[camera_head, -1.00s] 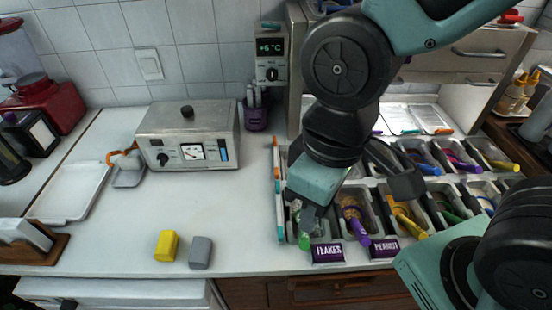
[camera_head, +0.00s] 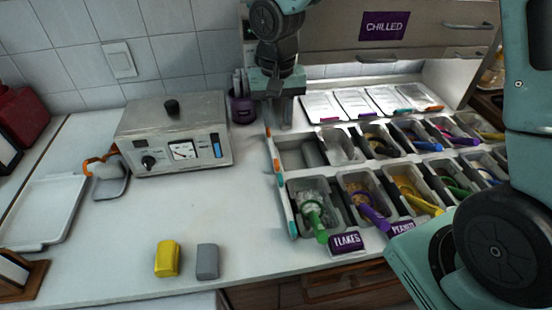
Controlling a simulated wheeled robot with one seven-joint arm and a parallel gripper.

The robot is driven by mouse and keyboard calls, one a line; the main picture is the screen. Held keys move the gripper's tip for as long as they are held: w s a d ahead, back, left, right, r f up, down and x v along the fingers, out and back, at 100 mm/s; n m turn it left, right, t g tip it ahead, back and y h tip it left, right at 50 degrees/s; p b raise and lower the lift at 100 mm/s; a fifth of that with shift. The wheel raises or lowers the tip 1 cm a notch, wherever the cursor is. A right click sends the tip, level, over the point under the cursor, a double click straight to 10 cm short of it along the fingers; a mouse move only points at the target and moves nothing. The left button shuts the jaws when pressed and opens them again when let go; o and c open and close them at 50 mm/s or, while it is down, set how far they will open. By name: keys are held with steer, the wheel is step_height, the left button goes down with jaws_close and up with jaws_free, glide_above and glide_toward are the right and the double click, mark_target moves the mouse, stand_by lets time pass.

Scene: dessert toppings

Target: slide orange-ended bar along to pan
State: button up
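A thin orange-ended bar (camera_head: 272,152) lies along the left edge of the topping pans, its far end near the back row. A teal-ended bar (camera_head: 287,208) continues the line towards the counter's front. My gripper (camera_head: 283,122) points down just beyond the back-left pan (camera_head: 290,143), near the bar's far orange end. Its fingers are small and dark here, so I cannot tell whether they are open or shut, or whether they touch anything. The front-left pan (camera_head: 334,213) holds a green-handled scoop (camera_head: 314,215) behind the FLAKES label (camera_head: 347,243).
More pans with coloured scoops extend to the right. White lidded trays (camera_head: 355,103) lie behind them under the CHILLED drawer (camera_head: 385,28). A metal appliance (camera_head: 175,135), yellow block (camera_head: 167,258) and grey block (camera_head: 207,261) stand left. The counter between is clear.

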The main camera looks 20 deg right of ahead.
mark_target(277, 163)
step_height(277, 163, down, 14)
steer(key=shift+f+p, duration=0.15)
steer(key=shift+p, duration=0.25)
jaws_close()
